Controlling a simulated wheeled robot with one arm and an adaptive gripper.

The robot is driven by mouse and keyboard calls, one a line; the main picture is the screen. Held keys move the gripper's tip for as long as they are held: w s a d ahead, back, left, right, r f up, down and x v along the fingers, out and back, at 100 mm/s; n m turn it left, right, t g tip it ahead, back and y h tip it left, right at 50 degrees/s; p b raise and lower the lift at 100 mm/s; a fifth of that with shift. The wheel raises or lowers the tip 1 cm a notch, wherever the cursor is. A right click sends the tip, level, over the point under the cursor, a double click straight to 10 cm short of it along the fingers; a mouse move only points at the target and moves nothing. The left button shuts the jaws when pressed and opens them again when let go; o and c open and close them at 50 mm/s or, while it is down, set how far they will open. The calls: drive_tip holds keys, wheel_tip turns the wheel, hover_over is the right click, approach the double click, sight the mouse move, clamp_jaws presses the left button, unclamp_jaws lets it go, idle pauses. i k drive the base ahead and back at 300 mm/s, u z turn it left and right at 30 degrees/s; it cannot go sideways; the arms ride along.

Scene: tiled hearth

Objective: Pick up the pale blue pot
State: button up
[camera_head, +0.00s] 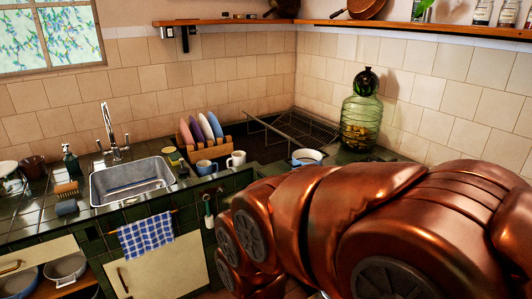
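A pale blue pot (307,158) with a light rim sits on the dark tiled counter, near the corner and left of a green glass jar.
A green glass jar (362,118), a wire rack (300,130), a plate rack (206,144), a blue mug (206,168) and a white mug (236,159) stand nearby. A sink (133,184) is at left. A wooden shelf (420,27) runs above the counter.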

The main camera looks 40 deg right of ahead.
sight(300, 157)
drive_tip(key=z, duration=0.3)
drive_tip(key=i, duration=1.4)
drive_tip(key=z, duration=0.35)
